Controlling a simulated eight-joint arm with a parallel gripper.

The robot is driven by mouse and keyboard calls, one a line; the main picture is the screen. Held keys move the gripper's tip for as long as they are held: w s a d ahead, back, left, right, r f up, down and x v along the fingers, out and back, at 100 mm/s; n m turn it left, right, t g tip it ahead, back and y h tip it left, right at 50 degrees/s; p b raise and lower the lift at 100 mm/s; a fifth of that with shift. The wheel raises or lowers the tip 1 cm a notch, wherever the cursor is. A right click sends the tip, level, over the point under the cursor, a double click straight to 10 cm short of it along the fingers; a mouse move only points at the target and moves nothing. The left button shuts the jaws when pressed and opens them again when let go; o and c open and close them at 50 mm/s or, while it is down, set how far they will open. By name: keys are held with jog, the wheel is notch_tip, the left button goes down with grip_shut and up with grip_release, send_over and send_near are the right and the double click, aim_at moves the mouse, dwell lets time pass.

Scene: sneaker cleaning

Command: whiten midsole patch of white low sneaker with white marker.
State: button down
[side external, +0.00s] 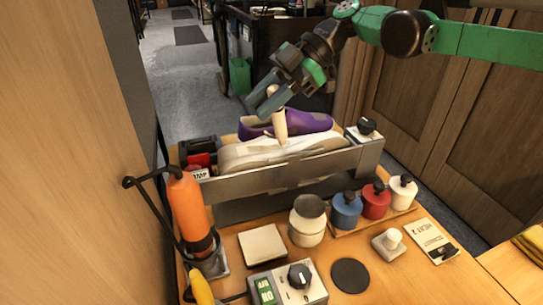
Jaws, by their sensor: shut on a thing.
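The white low sneaker (262,152) lies on its side or low in a grey metal holder (290,177), which hides its lower part. My gripper (275,108) is above the sneaker, shut on a pale cream marker (280,124). The marker points down, and its lower end is at or just above the sneaker; I cannot tell whether it touches. A purple shoe (303,122) is behind the white one. The midsole patch cannot be made out in this view.
An orange tool (188,207) stands in a holder at the left front. Blue (346,210), red (376,201) and white (402,193) bottles stand in front of the holder, near a white jar (307,222). A control box (291,284) and black disc (350,275) are at the front.

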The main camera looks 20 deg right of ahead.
jog(key=shift+d+f, duration=0.15)
jog(key=shift+f, duration=0.1)
dwell(0.5)
jog(key=shift+d, duration=0.1)
jog(key=shift+d, duration=0.45)
jog(key=shift+a+r, duration=0.9)
jog(key=shift+a, duration=0.25)
dwell(1.6)
